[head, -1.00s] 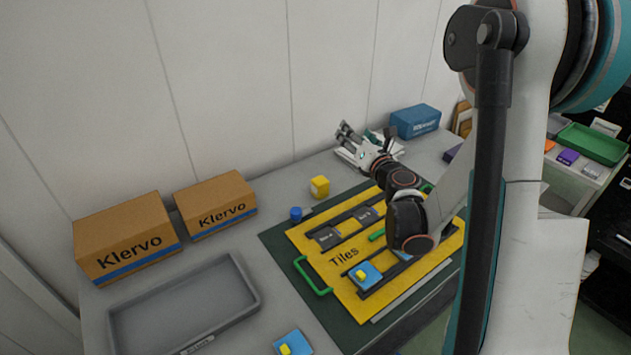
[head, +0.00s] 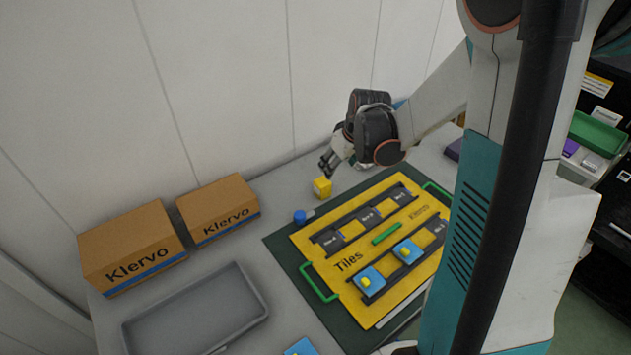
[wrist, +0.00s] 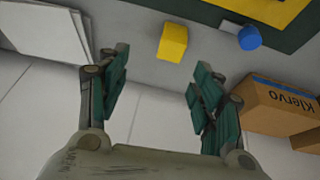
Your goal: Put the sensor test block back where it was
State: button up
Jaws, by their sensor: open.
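A yellow block (head: 322,188), the likely sensor test block, stands on the grey table behind the tile board. It also shows in the wrist view (wrist: 173,42), ahead of the fingertips and between their lines. My gripper (head: 327,164) is just above and behind the block in the head view. In the wrist view my gripper (wrist: 160,66) is open with nothing between its fingers. The yellow board (head: 335,240) marked Tiles lies on a dark green mat (head: 285,252). It carries dark slotted strips, blue tiles with yellow knobs (head: 370,279) and a green bar (head: 387,233).
Two Klervo cartons (head: 130,250) stand at the left by the wall. An empty grey tray (head: 262,310) lies in front of them. White sheets (wrist: 45,30) lie beside my gripper.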

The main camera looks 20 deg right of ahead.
aim_at(323, 182)
jog(key=shift+y, duration=0.3)
jog(key=b+x, duration=0.1)
jog(key=x, duration=0.3)
jog(key=a+b+x, duration=0.1)
jog(key=b+x, duration=0.1)
jog(key=x, duration=0.3)
jog(key=b+x, duration=0.1)
jog(key=x, duration=0.3)
jog(key=shift+a+f+b, duration=0.2)
jog(key=shift+f+b, duration=0.2)
jog(key=shift+r, duration=0.1)
jog(key=c, duration=1.3)
jog(key=shift+r, duration=0.15)
